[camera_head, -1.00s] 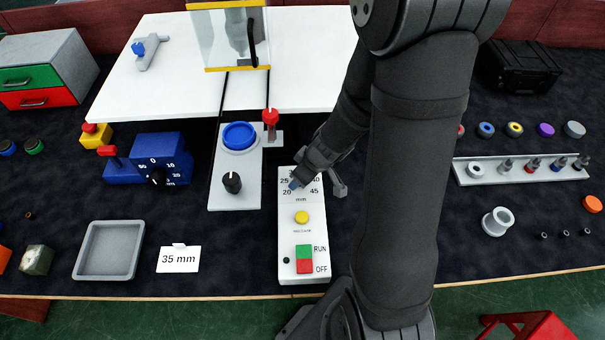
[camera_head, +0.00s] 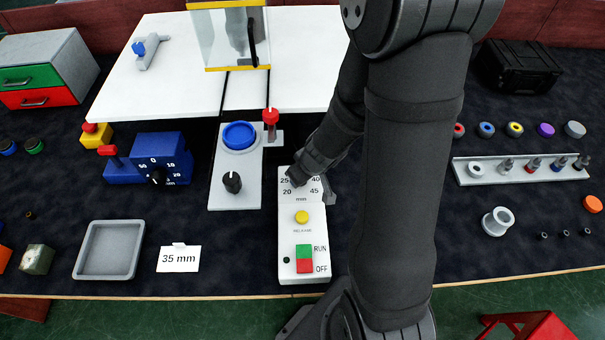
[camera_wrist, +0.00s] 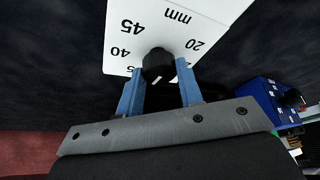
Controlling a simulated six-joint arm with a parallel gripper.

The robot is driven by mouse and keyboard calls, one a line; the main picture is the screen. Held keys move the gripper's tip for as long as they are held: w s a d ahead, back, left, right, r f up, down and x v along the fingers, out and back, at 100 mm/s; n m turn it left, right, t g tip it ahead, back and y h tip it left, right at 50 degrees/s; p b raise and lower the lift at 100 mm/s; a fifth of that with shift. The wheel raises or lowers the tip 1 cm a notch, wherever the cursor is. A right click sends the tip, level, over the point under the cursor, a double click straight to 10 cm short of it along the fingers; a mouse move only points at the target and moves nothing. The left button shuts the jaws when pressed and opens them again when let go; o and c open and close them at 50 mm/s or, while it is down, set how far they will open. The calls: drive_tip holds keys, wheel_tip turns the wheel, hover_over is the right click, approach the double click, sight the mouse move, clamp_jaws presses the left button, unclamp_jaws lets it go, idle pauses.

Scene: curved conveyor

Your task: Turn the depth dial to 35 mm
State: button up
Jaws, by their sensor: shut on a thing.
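The depth dial is a black knob (camera_wrist: 157,65) on a white panel (camera_head: 288,215) with printed numbers and "mm". In the wrist view the panel is upside down, with 45 and 40 left of the knob and 20 to its right. My gripper (camera_wrist: 159,88) has its two blue fingers on either side of the knob and is shut on it. The dial's pointer position cannot be read.
A card reading "35 mm" (camera_head: 179,259) stands left of the panel, beside a grey tray (camera_head: 82,250). Lower on the panel are a yellow button (camera_head: 302,217) and green and red RUN/OFF buttons (camera_head: 304,258). A black knob (camera_head: 232,183) stands on a plate to the left.

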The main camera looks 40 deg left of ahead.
drive_tip(key=shift+m+t, duration=0.3)
drive_tip(key=shift+m, duration=0.6)
drive_tip(key=o, duration=1)
drive_tip(key=shift+c, duration=0.2)
drive_tip(key=shift+r, duration=0.1)
drive_tip(key=shift+s+d+r, duration=0.15)
drive_tip(key=shift+d+r, duration=0.05)
drive_tip(key=shift+r, duration=0.45)
drive_tip(key=v, duration=1.6)
drive_tip(key=shift+s+f, duration=0.1)
